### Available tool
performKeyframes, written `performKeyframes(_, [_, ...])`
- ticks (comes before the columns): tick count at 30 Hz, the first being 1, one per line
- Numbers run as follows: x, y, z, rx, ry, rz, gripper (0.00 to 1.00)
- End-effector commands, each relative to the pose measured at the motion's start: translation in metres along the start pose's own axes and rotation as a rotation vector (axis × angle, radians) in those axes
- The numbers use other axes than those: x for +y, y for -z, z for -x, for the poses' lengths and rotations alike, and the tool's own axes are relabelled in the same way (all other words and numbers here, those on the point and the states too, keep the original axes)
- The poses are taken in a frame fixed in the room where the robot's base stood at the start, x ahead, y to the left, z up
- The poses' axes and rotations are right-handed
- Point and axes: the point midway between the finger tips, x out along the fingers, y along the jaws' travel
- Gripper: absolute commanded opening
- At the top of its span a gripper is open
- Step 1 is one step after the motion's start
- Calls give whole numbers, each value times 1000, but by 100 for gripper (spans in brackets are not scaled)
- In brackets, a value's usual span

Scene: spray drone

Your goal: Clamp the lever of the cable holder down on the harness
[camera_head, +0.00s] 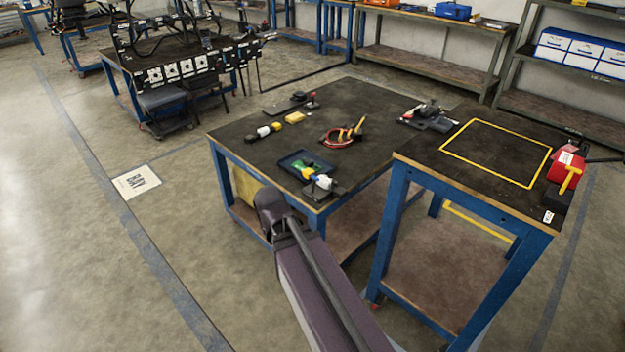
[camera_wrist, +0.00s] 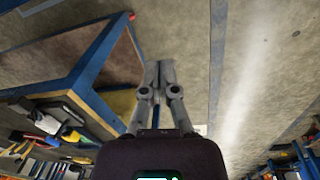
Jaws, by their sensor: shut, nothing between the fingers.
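A bundle of red and yellow cables (camera_head: 343,134), which looks like the harness, lies in a loop on the dark top of the blue-legged table (camera_head: 240,142).
A blue tray (camera_head: 291,161) with green and yellow items lies near the table's front corner. A higher table (camera_head: 420,153) with a yellow taped rectangle stands at right. The floor at left is open.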

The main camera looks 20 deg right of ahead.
Motion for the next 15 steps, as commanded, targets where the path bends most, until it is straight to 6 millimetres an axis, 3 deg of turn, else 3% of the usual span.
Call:
performKeyframes(8, [20,25,2,5,-94,208,0])
performKeyframes(15, [50,62,7,-28,-241,533,0])
